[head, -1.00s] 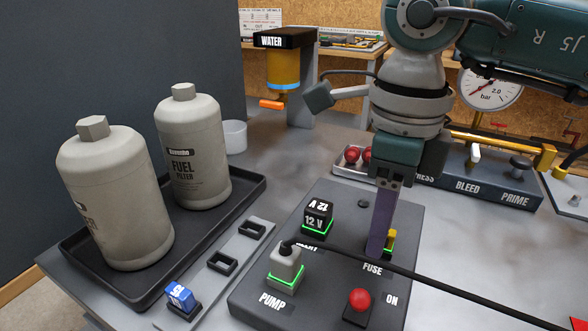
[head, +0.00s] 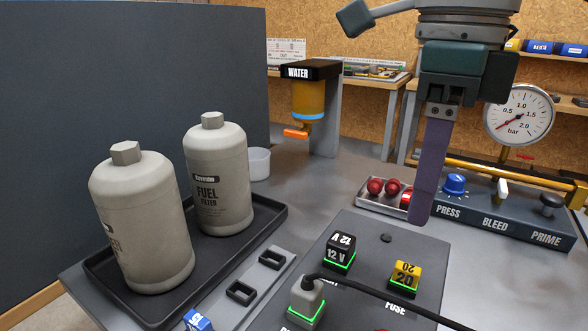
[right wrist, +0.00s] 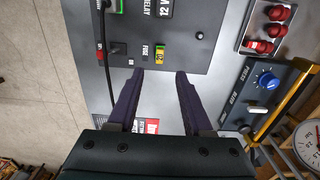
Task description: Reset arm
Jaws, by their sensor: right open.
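My right gripper (head: 422,218) hangs above the bench, over the back right of the dark switch panel (head: 366,252). In the right wrist view my right gripper (right wrist: 160,75) has its two purple fingers apart with nothing between them. The yellow fuse (head: 405,275) sits in its slot with a green lit rim, below and apart from the fingers; it also shows in the right wrist view (right wrist: 160,54). The black 12 V relay (head: 340,252) and the grey pump plug (head: 307,298) sit in the panel with green rims. My left gripper is not in view.
Two fuel filters (head: 140,218) stand in a black tray (head: 275,226) at left. The water unit (head: 312,88) stands at the back. A tray of red caps (head: 385,192) and the press, bleed and prime block (head: 480,210) lie at right. A black cable (head: 385,300) crosses the panel.

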